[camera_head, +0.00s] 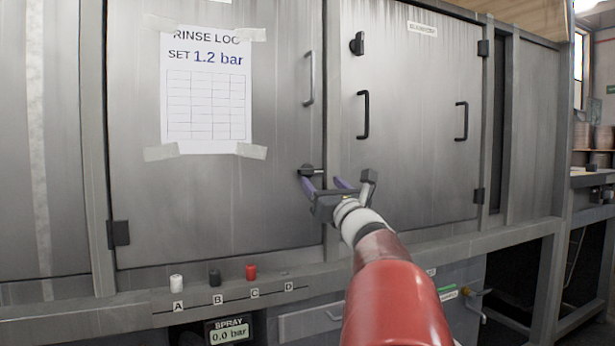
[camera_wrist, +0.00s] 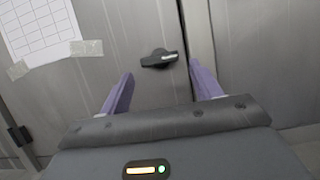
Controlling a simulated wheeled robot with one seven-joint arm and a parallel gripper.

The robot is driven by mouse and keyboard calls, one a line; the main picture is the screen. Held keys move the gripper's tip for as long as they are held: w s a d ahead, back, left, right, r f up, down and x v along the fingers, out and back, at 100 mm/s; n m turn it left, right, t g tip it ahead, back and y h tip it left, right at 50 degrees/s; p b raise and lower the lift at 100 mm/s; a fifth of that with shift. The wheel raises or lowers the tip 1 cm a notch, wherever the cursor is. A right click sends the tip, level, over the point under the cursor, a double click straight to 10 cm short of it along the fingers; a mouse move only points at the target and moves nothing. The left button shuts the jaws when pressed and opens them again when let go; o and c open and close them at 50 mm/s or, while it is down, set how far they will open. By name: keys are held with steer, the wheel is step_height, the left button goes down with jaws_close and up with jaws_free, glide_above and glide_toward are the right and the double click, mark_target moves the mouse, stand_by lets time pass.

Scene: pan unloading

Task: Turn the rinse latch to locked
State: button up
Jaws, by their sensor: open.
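The rinse latch is a small dark turn handle (camera_head: 308,170) near the lower right edge of the left steel door (camera_head: 270,110). In the wrist view the latch (camera_wrist: 158,59) lies about level, its lever pointing right toward the door's edge and post. My gripper (camera_head: 328,184) is open, with two purple fingers. In the wrist view my gripper (camera_wrist: 160,85) has its fingertips on either side below the latch, and the space between them is empty. In the head view the gripper partly overlaps the latch area; contact cannot be told.
A taped sheet (camera_head: 205,90) reads "RINSE LOG, SET 1.2 bar". The right door (camera_head: 410,120) has another dark latch (camera_head: 357,43), upright, and bar handles. Knobs, including a red one (camera_head: 251,272), stand on the ledge below. A spray display (camera_head: 228,331) shows 0.0 bar.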

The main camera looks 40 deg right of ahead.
mark_target(313, 172)
steer(key=p+x, duration=0.1)
steer(key=x, duration=0.5)
steer(key=shift+f, duration=0.1)
steer(key=c, duration=0.7)
